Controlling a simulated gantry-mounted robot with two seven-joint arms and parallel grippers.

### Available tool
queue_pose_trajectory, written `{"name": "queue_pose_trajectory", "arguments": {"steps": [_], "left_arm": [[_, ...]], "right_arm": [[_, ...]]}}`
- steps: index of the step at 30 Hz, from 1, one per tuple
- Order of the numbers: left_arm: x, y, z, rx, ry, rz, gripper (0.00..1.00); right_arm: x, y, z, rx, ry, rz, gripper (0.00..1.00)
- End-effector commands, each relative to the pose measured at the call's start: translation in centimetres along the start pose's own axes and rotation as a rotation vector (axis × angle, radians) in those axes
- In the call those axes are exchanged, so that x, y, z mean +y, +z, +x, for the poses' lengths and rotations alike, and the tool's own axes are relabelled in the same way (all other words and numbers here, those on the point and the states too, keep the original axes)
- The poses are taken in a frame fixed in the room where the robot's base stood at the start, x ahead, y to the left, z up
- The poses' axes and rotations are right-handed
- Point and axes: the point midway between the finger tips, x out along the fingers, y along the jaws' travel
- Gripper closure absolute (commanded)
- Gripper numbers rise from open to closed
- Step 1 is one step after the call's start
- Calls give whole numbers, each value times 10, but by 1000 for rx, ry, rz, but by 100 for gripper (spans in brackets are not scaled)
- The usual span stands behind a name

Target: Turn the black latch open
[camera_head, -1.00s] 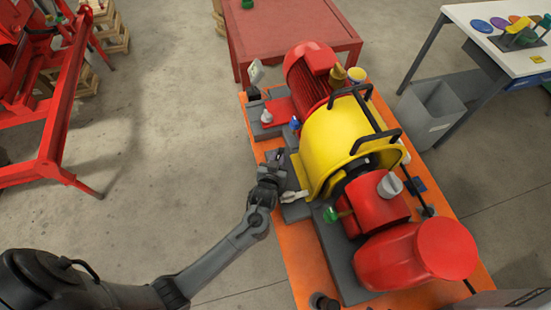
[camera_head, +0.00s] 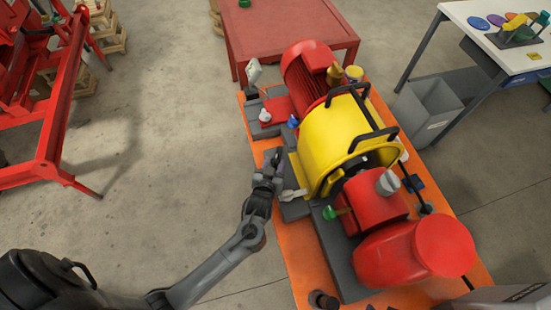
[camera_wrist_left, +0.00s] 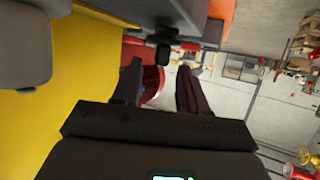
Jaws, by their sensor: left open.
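My left gripper (camera_head: 275,160) is over the left edge of the pump skid, beside the yellow guard (camera_head: 330,135). In the left wrist view my left gripper (camera_wrist_left: 160,70) is open, with its two dark fingers apart and nothing held between them. A small black part, which looks like the black latch (camera_wrist_left: 163,50), stands just beyond the fingertips, in line with the gap between them. I cannot tell if a finger touches it. In the head view the latch is hidden or too small to make out near the gripper. My right gripper is not in view.
A pale grey lever (camera_head: 293,195) lies just right of the gripper. A red motor (camera_head: 308,70) and a red pump (camera_head: 430,250) sit on the orange skid base (camera_head: 285,240). A red table (camera_head: 285,30) stands behind.

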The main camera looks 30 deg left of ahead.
Motion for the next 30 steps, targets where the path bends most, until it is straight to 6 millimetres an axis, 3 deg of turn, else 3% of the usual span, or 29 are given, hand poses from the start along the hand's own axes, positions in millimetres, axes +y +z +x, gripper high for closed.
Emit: {"name": "queue_pose_trajectory", "arguments": {"steps": [6, 12, 25, 30], "left_arm": [[0, 0, -39, -2, 0, -2, 57], [0, 0, -61, -1, 1, -1, 57], [0, 0, -69, 0, -1, 0, 57], [5, -5, -67, 3, 32, 8, 31]], "right_arm": [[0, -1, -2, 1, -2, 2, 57], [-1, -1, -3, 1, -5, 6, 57], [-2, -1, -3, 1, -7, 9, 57], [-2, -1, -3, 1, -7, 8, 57]]}}
